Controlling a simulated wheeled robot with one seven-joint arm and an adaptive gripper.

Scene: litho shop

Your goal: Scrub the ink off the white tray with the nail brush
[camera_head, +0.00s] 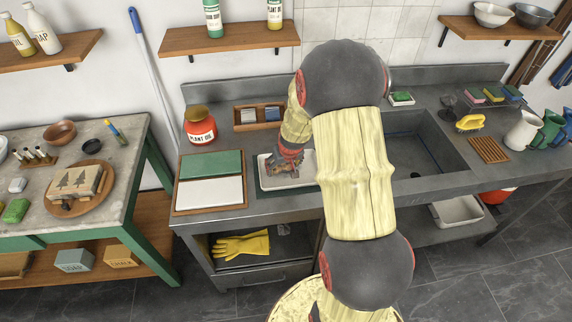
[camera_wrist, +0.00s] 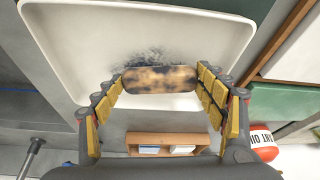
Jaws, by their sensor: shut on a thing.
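The white tray (camera_wrist: 70,60) fills the upper part of the wrist view, with a dark speckled ink patch (camera_wrist: 160,54) on its inner floor. In the head view, the tray (camera_head: 266,182) lies on the grey counter, partly hidden by my arm. My gripper (camera_head: 287,160) is over the tray's left part. In the wrist view, my gripper (camera_wrist: 160,84) is shut on the nail brush (camera_wrist: 160,79), a rounded block with a mottled tan and dark back. The brush is over or against the inked area. Its bristles are hidden, so I cannot tell whether they touch.
A green and a white panel in a wooden frame (camera_head: 176,197) lie left of the tray. A sink (camera_head: 415,150) is to the right, partly behind my arm.

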